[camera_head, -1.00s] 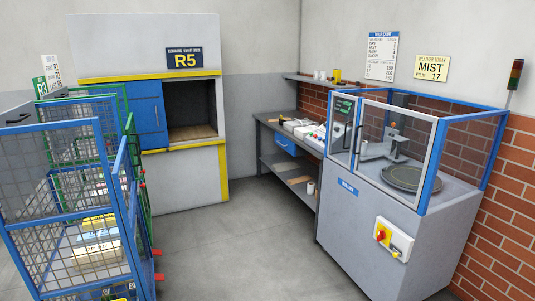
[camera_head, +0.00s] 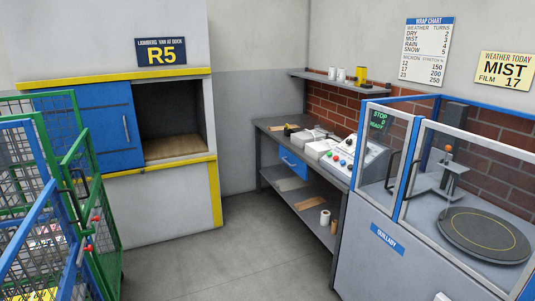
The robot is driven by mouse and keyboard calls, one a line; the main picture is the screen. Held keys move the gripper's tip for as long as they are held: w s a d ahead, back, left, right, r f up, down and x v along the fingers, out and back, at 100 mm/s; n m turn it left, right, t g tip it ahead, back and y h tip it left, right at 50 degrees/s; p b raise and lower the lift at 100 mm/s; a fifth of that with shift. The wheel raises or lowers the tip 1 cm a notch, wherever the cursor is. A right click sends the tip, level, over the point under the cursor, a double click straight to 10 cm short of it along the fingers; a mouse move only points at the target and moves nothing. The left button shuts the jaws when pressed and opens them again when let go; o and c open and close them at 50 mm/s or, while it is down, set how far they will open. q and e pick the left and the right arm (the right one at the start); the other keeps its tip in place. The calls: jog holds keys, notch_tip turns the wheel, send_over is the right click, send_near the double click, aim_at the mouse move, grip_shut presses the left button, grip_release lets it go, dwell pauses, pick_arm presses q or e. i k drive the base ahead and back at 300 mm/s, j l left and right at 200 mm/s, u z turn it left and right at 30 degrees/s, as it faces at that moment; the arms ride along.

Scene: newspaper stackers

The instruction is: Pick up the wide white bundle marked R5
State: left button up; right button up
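No bundle that I can read as R5 is in view. Pale printed items (camera_head: 45,240) show in part through the mesh of the cage trolleys at the lower left, with a yellow piece (camera_head: 35,294) at the bottom edge; their marks cannot be read. A dark sign reading R5 (camera_head: 161,52) hangs on the wall above an open bay (camera_head: 172,148) with an empty-looking wooden floor.
A blue cage trolley (camera_head: 62,215) and a green one (camera_head: 100,210) stand at left. A workbench (camera_head: 262,125) with a control box is at centre back. The wrapping machine (camera_head: 395,262) with a round turntable (camera_head: 484,235) fills the right. Grey floor (camera_head: 220,262) between is clear.

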aim_at(316, 150)
jog(key=i, duration=2.05)
jog(key=i+j+z, duration=0.15)
jog(key=i+z, duration=0.3)
jog(key=i, duration=0.2)
jog(key=i+j+z, duration=0.45)
jog(key=i, duration=0.2)
jog(key=i+j+z, duration=0.45)
jog(key=i+j, duration=0.1)
jog(key=i, duration=0.05)
